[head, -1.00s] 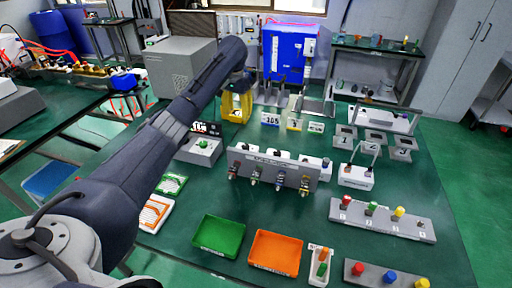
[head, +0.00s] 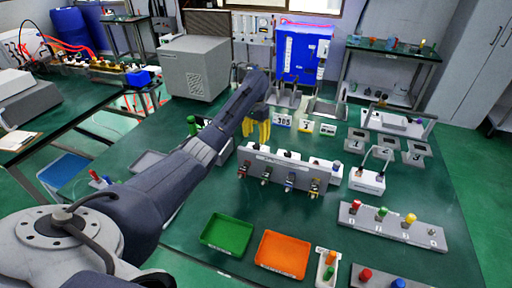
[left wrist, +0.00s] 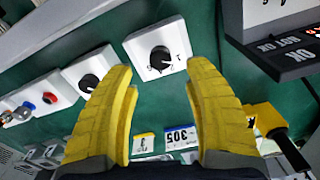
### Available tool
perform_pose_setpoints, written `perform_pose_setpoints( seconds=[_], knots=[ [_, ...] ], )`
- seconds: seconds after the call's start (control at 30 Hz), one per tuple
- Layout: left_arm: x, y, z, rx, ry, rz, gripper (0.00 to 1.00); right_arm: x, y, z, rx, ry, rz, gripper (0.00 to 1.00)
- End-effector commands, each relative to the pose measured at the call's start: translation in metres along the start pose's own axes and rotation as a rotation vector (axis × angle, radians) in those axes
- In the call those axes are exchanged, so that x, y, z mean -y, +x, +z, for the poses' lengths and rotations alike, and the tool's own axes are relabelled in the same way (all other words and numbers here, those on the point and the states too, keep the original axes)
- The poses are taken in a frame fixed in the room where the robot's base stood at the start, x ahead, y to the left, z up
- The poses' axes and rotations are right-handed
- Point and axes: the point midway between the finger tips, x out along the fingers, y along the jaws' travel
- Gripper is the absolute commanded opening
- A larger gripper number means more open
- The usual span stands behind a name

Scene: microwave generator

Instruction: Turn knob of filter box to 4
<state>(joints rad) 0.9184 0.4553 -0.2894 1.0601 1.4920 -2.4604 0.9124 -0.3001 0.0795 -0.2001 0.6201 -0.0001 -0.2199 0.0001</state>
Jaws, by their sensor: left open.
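My left gripper (head: 257,130) has yellow fingers pointing down over the green table in the head view. In the left wrist view the gripper (left wrist: 160,66) is open and empty. A white box (left wrist: 176,36) with a black round knob (left wrist: 159,57) and a printed scale shows between and beyond its fingertips. The fingers stand apart on either side of the knob, with no clear contact. A second white box with a black knob (left wrist: 89,83) is left of the left finger. I cannot read which box is the filter box, nor the knob's setting. My right gripper is not in view.
A dark device with OK labels (left wrist: 283,62) stands right of the right finger. A number card 305 (left wrist: 181,137) lies nearby. A grey panel with several valves (head: 283,178), a green tray (head: 228,234) and an orange tray (head: 283,254) are nearer on the table.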

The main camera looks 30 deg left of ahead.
Motion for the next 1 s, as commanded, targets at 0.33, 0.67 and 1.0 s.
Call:
perform_pose_setpoints(
  seconds=[0.33, 0.67, 1.0],
  knots=[
    [0.0, 0.048, 0.0, 0.001, 0.0, -0.001, 0.52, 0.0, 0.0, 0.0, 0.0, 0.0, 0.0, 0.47],
    [0.0, 0.063, 0.0, -0.001, 0.0, -0.001, 0.52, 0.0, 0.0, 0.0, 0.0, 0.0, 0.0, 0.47],
    [0.0, 0.063, 0.0, -0.001, 0.0, -0.001, 0.47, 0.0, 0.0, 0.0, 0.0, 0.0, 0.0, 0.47]
  ],
)
